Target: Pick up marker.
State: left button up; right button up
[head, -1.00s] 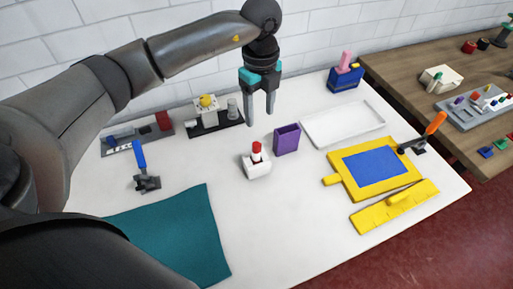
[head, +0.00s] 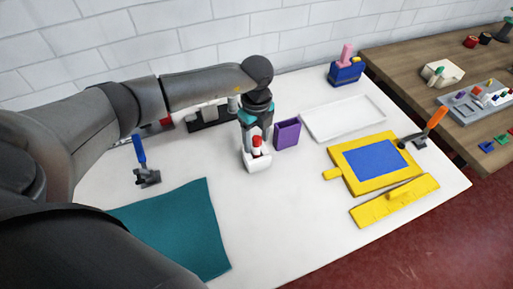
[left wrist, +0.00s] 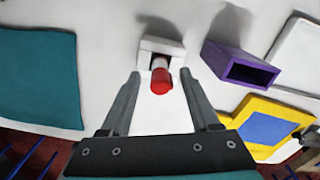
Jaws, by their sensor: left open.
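The marker (head: 256,142) has a red cap and stands in a small white holder (head: 257,164) on the white table. In the left wrist view, the red marker (left wrist: 160,82) lies between the two finger lines, and the white holder (left wrist: 150,47) is just past the fingertips. My left gripper (head: 256,150) is open, pointing down over the holder, with its fingers on either side of the marker. The wrist view shows a gap between the marker and each finger (left wrist: 160,76). My right gripper is not in view.
A purple open box (head: 286,135) stands close to the right of the holder. A white tray (head: 343,118) and a yellow frame with a blue panel (head: 335,152) lie further right. A teal cloth (head: 175,230) lies at the front left, with a blue-handled tool (head: 139,150) behind it.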

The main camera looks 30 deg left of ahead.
pick_arm(q)
jog(key=shift+c, duration=0.2)
grip_shut()
dwell(0.4)
